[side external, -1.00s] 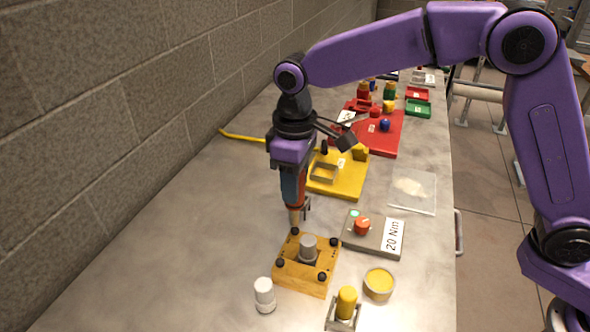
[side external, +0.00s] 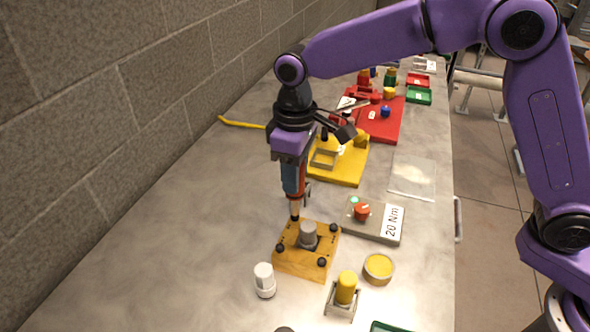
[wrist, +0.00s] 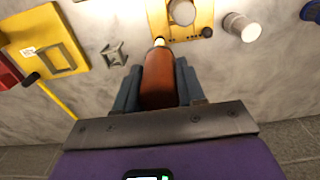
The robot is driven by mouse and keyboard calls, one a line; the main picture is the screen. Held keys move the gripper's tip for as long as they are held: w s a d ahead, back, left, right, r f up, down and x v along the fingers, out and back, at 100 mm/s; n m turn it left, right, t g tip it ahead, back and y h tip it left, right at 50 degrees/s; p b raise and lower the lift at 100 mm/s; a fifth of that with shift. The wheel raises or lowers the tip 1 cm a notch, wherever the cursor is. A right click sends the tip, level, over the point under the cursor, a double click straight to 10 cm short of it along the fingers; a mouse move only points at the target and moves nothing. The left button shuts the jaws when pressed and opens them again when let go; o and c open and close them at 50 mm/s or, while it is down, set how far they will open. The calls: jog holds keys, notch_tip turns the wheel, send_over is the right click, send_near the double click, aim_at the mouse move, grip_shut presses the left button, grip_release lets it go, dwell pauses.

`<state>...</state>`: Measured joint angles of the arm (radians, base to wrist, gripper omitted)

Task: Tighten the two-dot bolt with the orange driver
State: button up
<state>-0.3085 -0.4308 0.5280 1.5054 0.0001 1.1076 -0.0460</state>
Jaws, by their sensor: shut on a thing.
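My gripper (side external: 292,178) is shut on the orange driver (wrist: 158,82), which points down, roughly upright. Its handle shows between the blue-grey fingers in the wrist view. The driver's tip is at the far-left corner bolt (side external: 294,218) of the wooden block (side external: 298,262); I cannot tell if it is seated in the bolt head. Other dark bolts sit at the near-left corner (side external: 280,247), the right corner (side external: 334,228) and the near corner (side external: 322,262). A grey cylinder (side external: 308,232) stands in the block's middle. The dot marks are too small to count.
A white-capped bottle (side external: 265,281) stands near the block's front left. A yellow cylinder in a holder (side external: 345,290) and a round yellow dish (side external: 379,267) are at front right. A "20 Nm" box with a red knob (side external: 374,220) is to the right. A yellow board (side external: 350,168) lies behind.

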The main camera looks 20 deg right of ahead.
jog(key=shift+f, duration=0.6)
dwell(2.2)
jog(key=shift+r, duration=3.6)
